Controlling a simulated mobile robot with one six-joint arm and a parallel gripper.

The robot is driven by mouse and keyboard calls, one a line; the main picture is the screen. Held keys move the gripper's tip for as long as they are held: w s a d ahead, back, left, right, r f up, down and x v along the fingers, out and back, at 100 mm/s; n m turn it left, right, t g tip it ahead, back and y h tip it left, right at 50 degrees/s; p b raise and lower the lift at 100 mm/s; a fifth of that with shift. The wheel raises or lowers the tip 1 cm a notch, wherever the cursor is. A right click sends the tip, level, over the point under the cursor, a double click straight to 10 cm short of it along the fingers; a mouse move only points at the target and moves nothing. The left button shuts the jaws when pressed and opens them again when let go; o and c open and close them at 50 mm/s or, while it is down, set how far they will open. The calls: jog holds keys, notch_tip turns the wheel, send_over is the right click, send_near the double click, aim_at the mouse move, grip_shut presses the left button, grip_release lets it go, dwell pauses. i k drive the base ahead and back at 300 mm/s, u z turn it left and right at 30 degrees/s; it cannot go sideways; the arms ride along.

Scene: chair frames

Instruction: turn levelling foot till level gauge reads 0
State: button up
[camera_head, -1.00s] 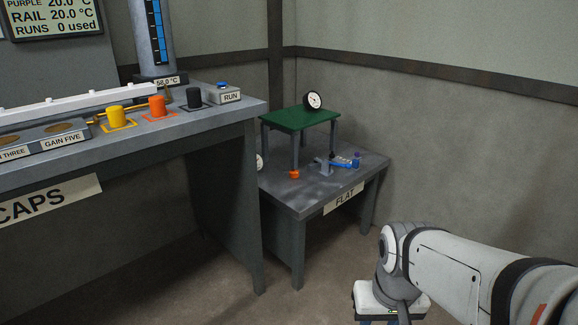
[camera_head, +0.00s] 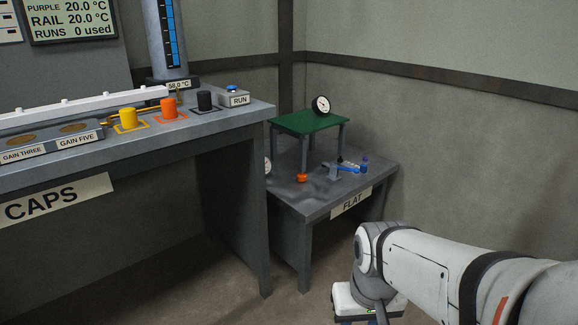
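A small green-topped table (camera_head: 305,122) with grey legs stands on the low grey bench labelled FLAT. A round white-faced gauge with a black rim (camera_head: 321,105) stands on the green top at its back right; its reading is too small to tell. An orange foot (camera_head: 302,177) sits under the front leg, touching the bench. My arm (camera_head: 430,265) enters from the lower right, with its wrist bending down to the bottom edge. My gripper's fingers are not visible. The visible part of my arm is well apart from the foot.
A second dial (camera_head: 267,166) is partly hidden by the CAPS bench (camera_head: 130,165). That taller bench blocks the left. Floor shows between the benches and my arm.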

aim_at(301, 177)
jog(key=z, duration=0.05)
jog(key=i, duration=0.95)
jog(key=u, duration=0.05)
